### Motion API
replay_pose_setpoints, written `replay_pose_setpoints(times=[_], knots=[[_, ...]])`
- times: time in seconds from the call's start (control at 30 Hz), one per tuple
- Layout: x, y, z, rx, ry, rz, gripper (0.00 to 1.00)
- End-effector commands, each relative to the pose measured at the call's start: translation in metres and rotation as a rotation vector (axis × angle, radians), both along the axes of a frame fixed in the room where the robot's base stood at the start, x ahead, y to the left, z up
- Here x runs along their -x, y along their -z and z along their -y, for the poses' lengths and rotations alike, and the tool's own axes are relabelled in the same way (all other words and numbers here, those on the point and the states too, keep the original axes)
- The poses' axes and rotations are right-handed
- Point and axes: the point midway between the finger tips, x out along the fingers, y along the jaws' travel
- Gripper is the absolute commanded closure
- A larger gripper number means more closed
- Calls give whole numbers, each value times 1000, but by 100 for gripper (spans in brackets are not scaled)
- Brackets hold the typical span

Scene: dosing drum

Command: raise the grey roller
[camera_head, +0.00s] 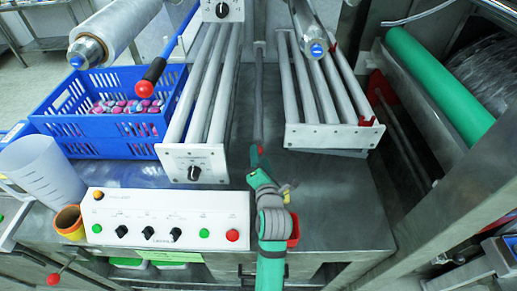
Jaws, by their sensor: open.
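Several grey rollers show. A roller with a blue end cap (312,32) hangs at the top centre, above the right roller rack. A thicker pale grey roll (106,32), also with a blue end, is at the upper left. I cannot tell for sure which one is the grey roller of the task. My gripper (259,158) is at the end of my teal and grey arm, over the metal table between the two roller racks. It is open, with nothing seen in it, and apart from both raised rollers. Its fingers are small and partly hidden by the wrist.
The left rack (192,164) and right rack (335,137) flank a narrow gap with a dark bar (259,95). A red-knobbed lever (146,88) juts over a blue crate (110,148). A control panel (165,207) is front left; a green roller (440,85) stands right.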

Motion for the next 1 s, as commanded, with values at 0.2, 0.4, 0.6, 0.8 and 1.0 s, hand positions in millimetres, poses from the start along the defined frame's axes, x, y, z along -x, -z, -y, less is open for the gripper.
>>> replay_pose_setpoints(times=[0.2, 0.4, 0.6, 0.8, 1.0], knots=[[-33, 7, -5, 1, -1, 1, 55], [-47, 10, -6, 1, 0, 0, 55], [-49, 11, -7, 0, 0, 1, 55], [-49, 11, -7, 0, 0, 0, 74], [-49, 11, -7, 0, 0, 0, 100]])
